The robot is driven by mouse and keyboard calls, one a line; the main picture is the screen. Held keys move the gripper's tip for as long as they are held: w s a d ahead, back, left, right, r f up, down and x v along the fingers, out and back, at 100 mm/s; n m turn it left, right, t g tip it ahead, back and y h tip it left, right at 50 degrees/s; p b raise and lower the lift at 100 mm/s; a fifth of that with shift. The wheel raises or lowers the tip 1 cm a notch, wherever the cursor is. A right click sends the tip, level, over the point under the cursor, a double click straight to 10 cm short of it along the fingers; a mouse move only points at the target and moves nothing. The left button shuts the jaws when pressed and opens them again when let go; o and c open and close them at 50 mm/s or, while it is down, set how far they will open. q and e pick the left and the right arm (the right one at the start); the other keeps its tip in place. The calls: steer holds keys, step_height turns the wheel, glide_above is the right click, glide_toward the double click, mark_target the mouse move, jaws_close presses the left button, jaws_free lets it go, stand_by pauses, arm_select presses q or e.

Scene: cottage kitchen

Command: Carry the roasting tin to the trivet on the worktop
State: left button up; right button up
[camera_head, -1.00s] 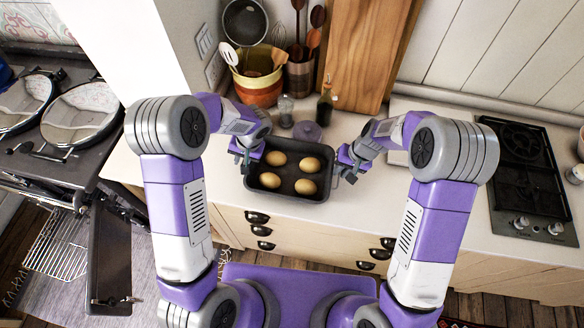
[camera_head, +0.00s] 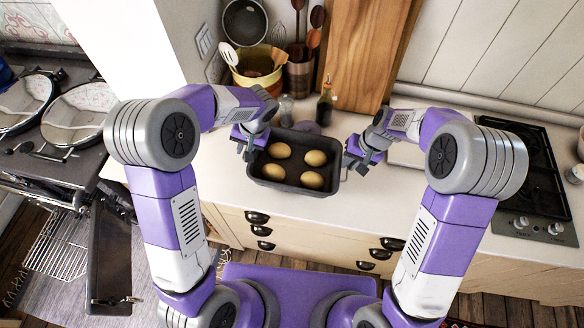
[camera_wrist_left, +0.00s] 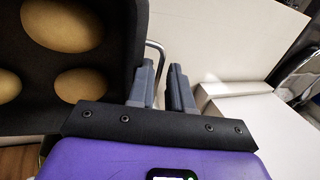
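The dark roasting tin (camera_head: 290,187) holds several round, golden potatoes (camera_head: 311,180) and appears to rest on the worktop near its front edge. My left gripper (camera_head: 244,145) is at the tin's left end.
Behind the tin stand a dark bottle (camera_head: 326,106), a small shaker (camera_head: 286,107) and a utensil pot (camera_head: 299,75). A wooden board (camera_head: 362,50) leans on the wall. A black hob (camera_head: 525,165) is at right.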

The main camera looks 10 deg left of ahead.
arm_select(q)
steer(key=shift+w+d+r, duration=0.1)
steer(key=shift+d, duration=0.25)
arm_select(e)
steer(key=shift+a+v, duration=0.15)
steer(key=shift+v, duration=0.5)
steer(key=shift+a+v, duration=0.15)
steer(key=shift+v, duration=0.5)
arm_select(q)
steer(key=shift+a, duration=0.15)
steer(key=a, duration=0.6)
steer(key=shift+a, duration=0.2)
arm_select(e)
steer(key=shift+d+f, duration=0.1)
steer(key=shift+d, duration=0.15)
steer(key=shift+d, duration=0.1)
arm_select(q)
steer(key=shift+f+b, duration=0.3)
steer(key=shift+b, duration=0.05)
arm_select(e)
steer(key=shift+w+d, duration=0.1)
steer(key=shift+d, duration=2.85)
